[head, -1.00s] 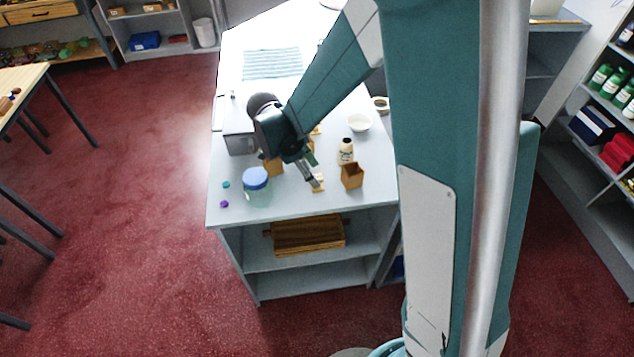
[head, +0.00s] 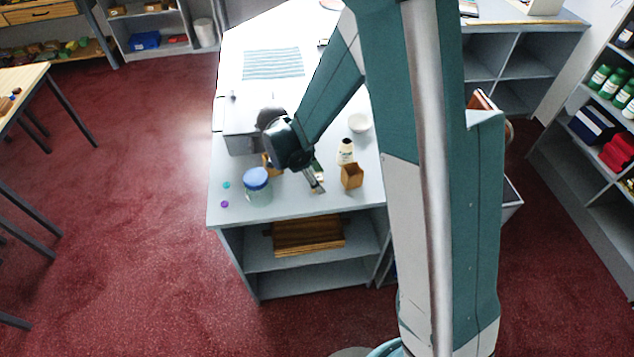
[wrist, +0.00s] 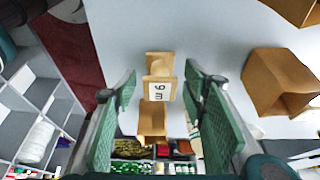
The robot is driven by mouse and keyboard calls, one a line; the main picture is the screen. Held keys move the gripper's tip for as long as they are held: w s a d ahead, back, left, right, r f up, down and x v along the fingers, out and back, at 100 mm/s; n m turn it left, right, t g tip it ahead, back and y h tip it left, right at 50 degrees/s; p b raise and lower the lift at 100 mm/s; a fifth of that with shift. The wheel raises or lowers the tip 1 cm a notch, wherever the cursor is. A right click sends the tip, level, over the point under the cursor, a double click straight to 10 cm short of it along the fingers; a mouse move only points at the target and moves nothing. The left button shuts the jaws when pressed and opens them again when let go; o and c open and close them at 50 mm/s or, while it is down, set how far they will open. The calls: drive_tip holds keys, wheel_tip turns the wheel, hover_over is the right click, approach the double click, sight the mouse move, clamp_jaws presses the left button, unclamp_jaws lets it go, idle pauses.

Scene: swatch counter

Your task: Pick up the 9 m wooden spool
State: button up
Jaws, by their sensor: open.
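The wooden spool (wrist: 158,66), pale wood with a white label that reads 9 m, lies between my fingers in the wrist view, with clear gaps on both sides. The label appears turned around in that view. My gripper (wrist: 160,82) is open, its green-padded fingers either side of the spool and not visibly touching it. In the head view my gripper (head: 317,186) points down at the front of the counter, and it largely hides the spool.
On the counter (head: 300,205), a wooden holder (head: 351,177) and a small bottle (head: 346,151) stand right of my gripper. A blue-lidded jar (head: 257,185) stands left. A white bowl (head: 359,123) is behind. The counter's front edge is close.

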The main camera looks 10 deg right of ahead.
drive_tip(key=shift+d+f, duration=0.15)
drive_tip(key=shift+f, duration=0.2)
idle(0.3)
drive_tip(key=c, duration=1)
